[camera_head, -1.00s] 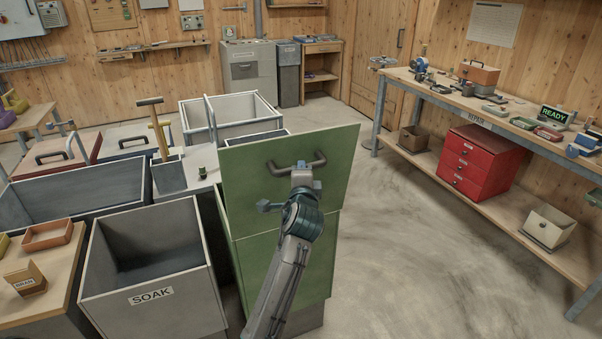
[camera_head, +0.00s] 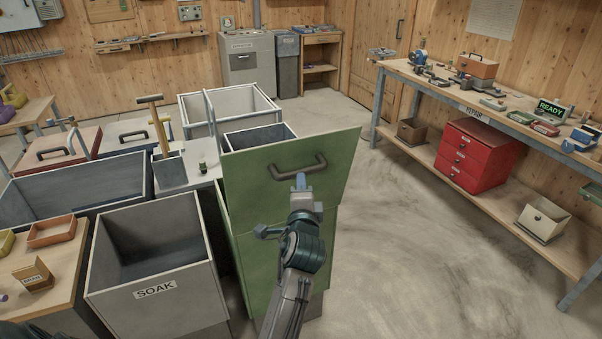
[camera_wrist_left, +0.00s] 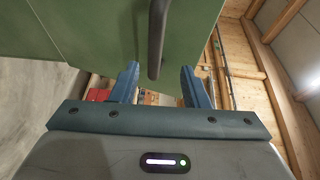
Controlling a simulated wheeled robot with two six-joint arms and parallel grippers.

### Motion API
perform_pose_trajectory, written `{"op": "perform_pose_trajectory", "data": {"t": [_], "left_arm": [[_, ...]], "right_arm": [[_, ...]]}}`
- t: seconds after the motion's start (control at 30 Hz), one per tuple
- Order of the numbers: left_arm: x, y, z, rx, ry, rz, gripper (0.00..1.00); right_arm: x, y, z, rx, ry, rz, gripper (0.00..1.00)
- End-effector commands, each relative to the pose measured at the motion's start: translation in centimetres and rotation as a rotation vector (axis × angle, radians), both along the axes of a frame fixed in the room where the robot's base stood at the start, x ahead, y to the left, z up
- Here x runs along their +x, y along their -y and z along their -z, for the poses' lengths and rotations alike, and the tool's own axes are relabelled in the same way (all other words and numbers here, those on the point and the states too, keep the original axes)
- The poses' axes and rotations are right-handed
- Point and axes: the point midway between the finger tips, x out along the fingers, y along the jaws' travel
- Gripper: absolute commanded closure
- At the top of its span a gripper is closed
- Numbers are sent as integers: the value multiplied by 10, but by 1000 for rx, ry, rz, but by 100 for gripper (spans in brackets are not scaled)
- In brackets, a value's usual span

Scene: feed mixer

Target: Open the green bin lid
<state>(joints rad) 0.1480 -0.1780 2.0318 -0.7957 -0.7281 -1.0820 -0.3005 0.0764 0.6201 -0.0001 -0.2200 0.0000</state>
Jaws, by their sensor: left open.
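The green bin lid (camera_head: 250,185) is a flat green panel standing steeply above the green bin front (camera_head: 258,265), its face toward me. A dark bar handle (camera_head: 298,166) sits near its upper edge. My left gripper (camera_head: 301,182) is just below the handle in the head view. In the left wrist view the blue fingers (camera_wrist_left: 159,75) are spread, with the dark handle (camera_wrist_left: 157,38) showing between them, apart from both. Nothing is held. My right gripper is not in view.
More grey bins (camera_head: 232,100) stand behind. Open concrete floor (camera_head: 410,250) lies to the right, up to a long workbench (camera_head: 470,98) with red drawers (camera_head: 478,160) underneath.

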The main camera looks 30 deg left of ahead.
Motion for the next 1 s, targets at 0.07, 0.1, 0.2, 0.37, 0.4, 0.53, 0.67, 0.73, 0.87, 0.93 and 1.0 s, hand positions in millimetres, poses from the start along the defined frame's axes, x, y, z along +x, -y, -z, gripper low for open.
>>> {"op": "perform_pose_trajectory", "data": {"t": [0.07, 0.1, 0.2, 0.37, 0.4, 0.53, 0.67, 0.73, 0.87, 0.93, 1.0], "left_arm": [[-10, 6, -2, -3, -1, 1, 59], [-14, 8, -1, -2, -1, 1, 59], [-20, 10, -1, -1, 0, 0, 59], [-23, 12, -1, 1, 0, 0, 59], [-23, 12, -1, 1, 0, 0, 59], [-23, 12, -1, 1, 0, 0, 59], [-23, 12, -1, 1, 0, 0, 59], [-23, 12, -1, 1, 0, 0, 59], [-19, 15, 14, -15, -15, 14, 59], [-13, 19, 40, -45, -41, 36, 59], [-7, 26, 81, -97, -83, 67, 59]], "right_arm": [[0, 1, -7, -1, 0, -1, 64], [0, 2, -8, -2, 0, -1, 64], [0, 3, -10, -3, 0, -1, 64], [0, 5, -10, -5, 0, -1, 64], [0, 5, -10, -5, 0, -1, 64], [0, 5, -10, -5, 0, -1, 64], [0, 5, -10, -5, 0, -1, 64], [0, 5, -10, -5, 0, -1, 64], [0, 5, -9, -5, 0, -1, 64], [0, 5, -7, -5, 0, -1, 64], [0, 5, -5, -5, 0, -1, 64]]}}
